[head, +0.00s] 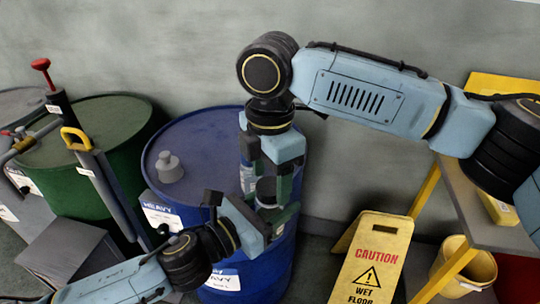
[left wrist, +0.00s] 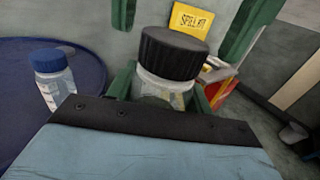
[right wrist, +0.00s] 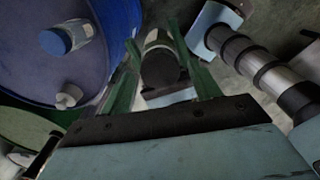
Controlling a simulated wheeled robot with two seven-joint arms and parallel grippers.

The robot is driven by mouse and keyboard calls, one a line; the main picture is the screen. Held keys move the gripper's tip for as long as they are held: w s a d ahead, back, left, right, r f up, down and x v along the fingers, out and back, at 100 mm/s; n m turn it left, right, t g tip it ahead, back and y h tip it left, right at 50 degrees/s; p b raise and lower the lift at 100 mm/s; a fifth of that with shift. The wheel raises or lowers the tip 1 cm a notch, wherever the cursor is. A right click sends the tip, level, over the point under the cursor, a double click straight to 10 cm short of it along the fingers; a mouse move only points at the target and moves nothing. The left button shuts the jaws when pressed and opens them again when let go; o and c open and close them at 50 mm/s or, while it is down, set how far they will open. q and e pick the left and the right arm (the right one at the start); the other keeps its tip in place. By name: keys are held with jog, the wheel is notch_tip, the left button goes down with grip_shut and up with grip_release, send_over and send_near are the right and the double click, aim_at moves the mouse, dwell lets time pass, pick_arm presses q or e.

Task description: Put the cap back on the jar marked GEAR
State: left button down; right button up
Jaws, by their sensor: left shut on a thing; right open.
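A clear jar (left wrist: 162,88) with a black ribbed cap (left wrist: 172,52) on its mouth stands in my left gripper (head: 270,217). I cannot tell whether the cap is screwed tight, and no GEAR marking is readable. My left gripper is shut on the jar's body. My right gripper (head: 267,178) comes from above, open, its green fingers on either side of the cap. In the right wrist view, the cap (right wrist: 160,68) lies between those fingers with gaps beside it. A second jar (left wrist: 54,80) with a blue cap stands on the blue drum.
The blue drum (head: 200,140), marked HEAVY, stands behind the grippers, with a small grey-white fitting (head: 169,167) on top. A green drum (head: 100,120) and pumps are at left. A yellow caution sign (head: 372,260), a yellow bucket (head: 465,268) and a yellow-framed table (head: 470,205) are at right.

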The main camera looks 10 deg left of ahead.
jog(key=shift+f, duration=0.75)
jog(key=shift+c, duration=0.4)
jog(key=c, duration=1)
jog(key=o, duration=1.2)
jog(key=shift+r, duration=0.15)
notch_tip(320, 180, up, 12)
